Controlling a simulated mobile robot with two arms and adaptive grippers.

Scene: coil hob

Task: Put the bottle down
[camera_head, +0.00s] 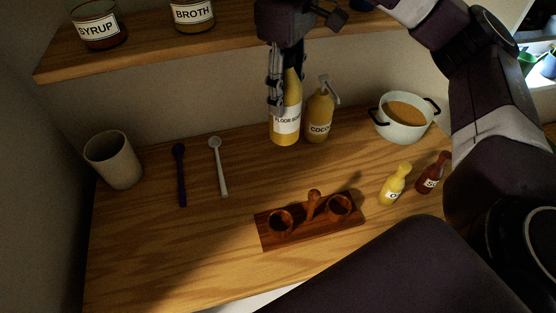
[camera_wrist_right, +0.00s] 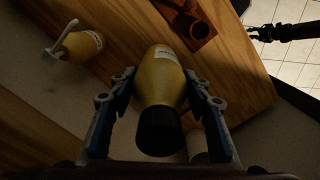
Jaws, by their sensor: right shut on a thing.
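The yellow bottle labelled "FLOOR SO…" (camera_head: 287,127) is upright at the back of the wooden counter. My right gripper (camera_head: 286,82) is shut on its upper part from above, covering some of its neck. I cannot tell whether its base touches the counter. In the right wrist view the bottle (camera_wrist_right: 162,80) sits between the two fingers (camera_wrist_right: 160,105), its black cap toward the camera. My left gripper is outside the head view; a dark gripper-like part (camera_wrist_right: 262,32) at the upper right of the wrist view appears to be it, too small to read.
A pump bottle labelled "COCO…" (camera_head: 319,118) stands close on the right. A white pot (camera_head: 403,131) and two small bottles (camera_head: 394,186) (camera_head: 432,174) are further right. Two spoons (camera_head: 180,175) (camera_head: 219,168), a cup (camera_head: 115,162) and a wooden tray (camera_head: 268,239) leave free counter between. A shelf (camera_head: 140,55) overhangs.

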